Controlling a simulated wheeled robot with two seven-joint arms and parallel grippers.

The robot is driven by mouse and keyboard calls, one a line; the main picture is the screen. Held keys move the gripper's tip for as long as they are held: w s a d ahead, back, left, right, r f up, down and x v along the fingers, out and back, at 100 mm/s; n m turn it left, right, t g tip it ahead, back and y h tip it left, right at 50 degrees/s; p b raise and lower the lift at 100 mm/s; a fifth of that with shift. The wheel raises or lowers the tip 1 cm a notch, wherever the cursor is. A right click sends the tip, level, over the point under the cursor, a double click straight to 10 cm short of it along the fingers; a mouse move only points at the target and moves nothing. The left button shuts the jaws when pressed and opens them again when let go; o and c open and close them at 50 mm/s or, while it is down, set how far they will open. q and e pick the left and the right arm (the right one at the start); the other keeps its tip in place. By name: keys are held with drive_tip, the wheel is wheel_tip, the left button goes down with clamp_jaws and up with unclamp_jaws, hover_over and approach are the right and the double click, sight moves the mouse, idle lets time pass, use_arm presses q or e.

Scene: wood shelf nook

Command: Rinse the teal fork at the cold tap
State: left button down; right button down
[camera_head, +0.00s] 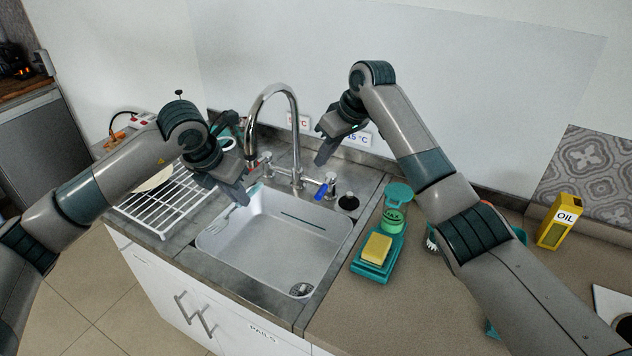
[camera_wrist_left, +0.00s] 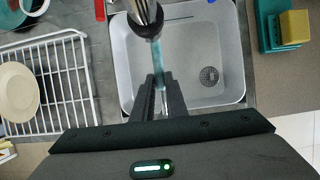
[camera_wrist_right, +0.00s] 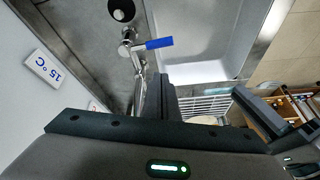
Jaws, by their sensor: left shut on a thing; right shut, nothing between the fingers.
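My left gripper (camera_head: 241,194) is shut on the teal fork (camera_wrist_left: 157,58) over the left back part of the sink (camera_head: 275,245). The fork's teal part reaches toward the tap spout (camera_wrist_left: 148,12); a pale end shows between the fingers. In the head view the steel tap (camera_head: 296,130) arches above and behind that gripper. The cold tap's blue lever (camera_head: 321,192) is right of the tap base; it also shows in the right wrist view (camera_wrist_right: 158,43). My right gripper (camera_head: 322,155) is shut and empty, above and apart from the lever. I cannot make out running water.
A white dish rack (camera_head: 165,205) with a plate stands left of the sink. A teal tray with a yellow sponge (camera_head: 377,248) and a green bottle (camera_head: 392,218) stand to its right. A yellow oil box (camera_head: 557,222) is further right. A red lever (camera_wrist_left: 99,10) is near the tap.

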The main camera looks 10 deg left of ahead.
sight(325, 186)
drive_tip(key=shift+w+a+r+n+g+h, duration=0.1)
drive_tip(key=shift+a+r+n+g+h, duration=0.2)
drive_tip(key=shift+n, duration=0.45)
drive_tip(key=shift+s+a+r+n+g+y, duration=0.1)
drive_tip(key=shift+a+r+n, duration=0.15)
drive_tip(key=shift+a+n, duration=0.45)
drive_tip(key=shift+w+a+r+n+g+h, duration=0.1)
drive_tip(key=shift+a+r+n+g+h, duration=0.15)
drive_tip(key=shift+n, duration=0.6)
wheel_tip(325, 186, down, 10)
drive_tip(key=shift+d, duration=0.25)
